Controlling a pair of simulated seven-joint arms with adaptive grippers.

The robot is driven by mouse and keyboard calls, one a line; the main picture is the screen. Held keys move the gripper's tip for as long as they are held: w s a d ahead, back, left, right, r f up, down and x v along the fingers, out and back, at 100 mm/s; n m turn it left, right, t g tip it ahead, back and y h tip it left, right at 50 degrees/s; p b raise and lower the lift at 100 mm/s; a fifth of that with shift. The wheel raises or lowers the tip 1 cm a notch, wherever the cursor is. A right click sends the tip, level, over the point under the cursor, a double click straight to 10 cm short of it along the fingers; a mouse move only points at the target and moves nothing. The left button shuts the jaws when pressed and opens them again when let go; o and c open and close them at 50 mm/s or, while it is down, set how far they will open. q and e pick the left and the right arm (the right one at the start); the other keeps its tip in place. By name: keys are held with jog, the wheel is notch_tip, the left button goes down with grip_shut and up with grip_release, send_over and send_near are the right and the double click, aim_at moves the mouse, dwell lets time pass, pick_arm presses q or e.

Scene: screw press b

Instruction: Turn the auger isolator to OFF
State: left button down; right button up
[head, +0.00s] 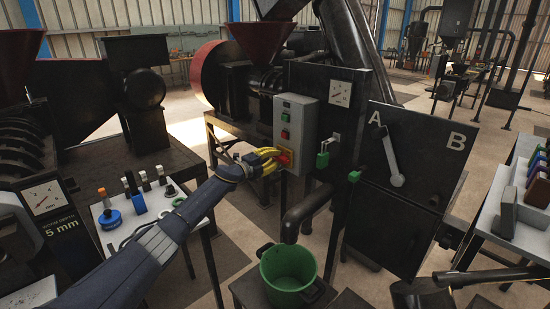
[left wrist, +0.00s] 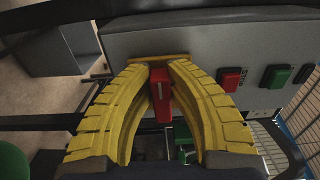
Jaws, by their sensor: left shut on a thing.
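The auger isolator is a red handle on a yellow plate (head: 287,152), low on the grey control box (head: 296,110) in the head view. In the left wrist view the red handle (left wrist: 160,95) stands between my yellow fingers, with the yellow plate (left wrist: 158,60) behind it. My left gripper (head: 272,159) is shut on the red handle at the front of the box. The handle looks upright in the wrist view. Any position lettering is hidden or too small to read. My right gripper is not clearly seen.
Red and green buttons (left wrist: 231,78) sit on the box beside the isolator. A green-handled lever (head: 323,159) is just right of the box. A black panel (head: 425,140) marked A and B has a grey lever. A green bucket (head: 287,270) stands below.

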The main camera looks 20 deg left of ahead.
pick_arm(q)
jog(key=c, duration=1.3)
grip_release()
jog(key=m, duration=0.2)
jog(key=r+m, duration=0.1)
jog(key=m, duration=0.1)
jog(key=shift+d+m, duration=0.1)
jog(key=shift+m, duration=0.2)
jog(key=m, duration=0.3)
jog(key=r+m, duration=0.1)
jog(key=m, duration=0.1)
jog(key=shift+s+d, duration=0.2)
jog(key=shift+d, duration=0.15)
jog(key=v, duration=1.7)
jog(key=s+f+n, duration=0.1)
jog(key=f, duration=0.7)
jog(key=s+f+n+y, duration=0.1)
jog(key=s+f+n, duration=0.1)
jog(key=f, duration=0.6)
jog(key=s+f+n+y, duration=0.1)
jog(key=s+f, duration=0.1)
jog(key=f, duration=0.6)
jog(key=shift+s+a+f+n+g, duration=0.1)
jog(key=shift+a+f+n+g, duration=0.2)
jog(key=shift+a+f, duration=0.1)
